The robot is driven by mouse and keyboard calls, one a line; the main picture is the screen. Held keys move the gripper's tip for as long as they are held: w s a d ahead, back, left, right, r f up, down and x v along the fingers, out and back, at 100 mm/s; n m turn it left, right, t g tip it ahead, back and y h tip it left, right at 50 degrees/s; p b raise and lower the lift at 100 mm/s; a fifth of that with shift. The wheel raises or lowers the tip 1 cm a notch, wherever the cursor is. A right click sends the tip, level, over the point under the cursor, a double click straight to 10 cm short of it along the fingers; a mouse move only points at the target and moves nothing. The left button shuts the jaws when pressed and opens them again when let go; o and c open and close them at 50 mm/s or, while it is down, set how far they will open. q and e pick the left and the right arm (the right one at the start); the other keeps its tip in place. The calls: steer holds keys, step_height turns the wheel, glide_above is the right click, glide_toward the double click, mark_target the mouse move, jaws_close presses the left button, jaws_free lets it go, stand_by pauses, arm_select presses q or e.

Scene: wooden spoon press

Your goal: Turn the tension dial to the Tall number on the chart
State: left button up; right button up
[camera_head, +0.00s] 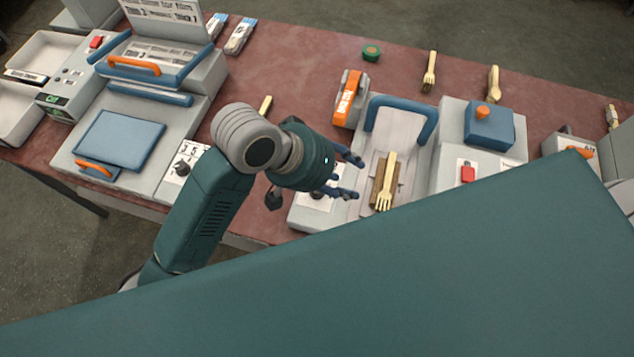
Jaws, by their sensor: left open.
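A white dial plate with a dark pointer knob and printed numbers (182,168) sits on the front right of the left machine. A second dial plate (312,205) is on the front left of the press and is mostly hidden by my left gripper. I cannot tell which is the tension dial. A printed chart (165,50) lies on the left machine, with another printed panel (168,10) above it; their text is too small to read surely. My left gripper (356,177) is open, with its fingers over the press's left side, apart from the wooden fork.
A wooden fork (387,180) lies on the press bed below a blue handle (403,104). An orange-faced block (347,97) stands behind my gripper. More forks and a green roll (371,52) lie on the red table (300,60). A large teal surface covers the lower right.

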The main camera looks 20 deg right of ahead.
arm_select(q)
steer(key=w+a+y, duration=0.4)
steer(key=w+y, duration=0.1)
steer(key=y, duration=0.2)
step_height(320, 180, down, 11)
steer(key=p, duration=0.2)
steer(key=shift+p, duration=0.3)
jaws_close()
